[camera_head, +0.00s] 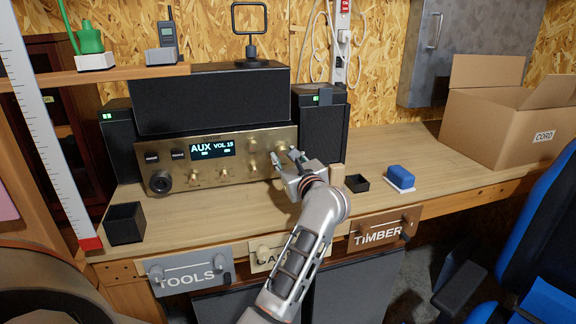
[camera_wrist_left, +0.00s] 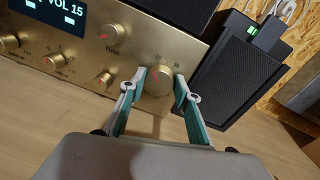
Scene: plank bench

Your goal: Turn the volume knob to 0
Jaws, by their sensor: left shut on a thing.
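A brass-fronted receiver (camera_head: 225,172) stands on the bench, and its display (camera_head: 212,147) reads AUX VOL 15. The large round knob with a number scale around it, which I take to be the volume knob (camera_wrist_left: 158,80), is at the right of the panel. My left gripper (camera_head: 285,157) reaches the panel's right end. In the left wrist view the two fingers of the left gripper (camera_wrist_left: 161,86) are on either side of this knob, shut on it. The fingers partly hide the knob in the head view. My right gripper is not in view.
Another round knob (camera_wrist_left: 112,33) and several small ones sit left of the held knob. A dark speaker (camera_head: 320,128) stands close on the right. A small black box (camera_head: 357,183), a blue sponge-like block (camera_head: 401,176) and a cardboard box (camera_head: 510,115) are farther right.

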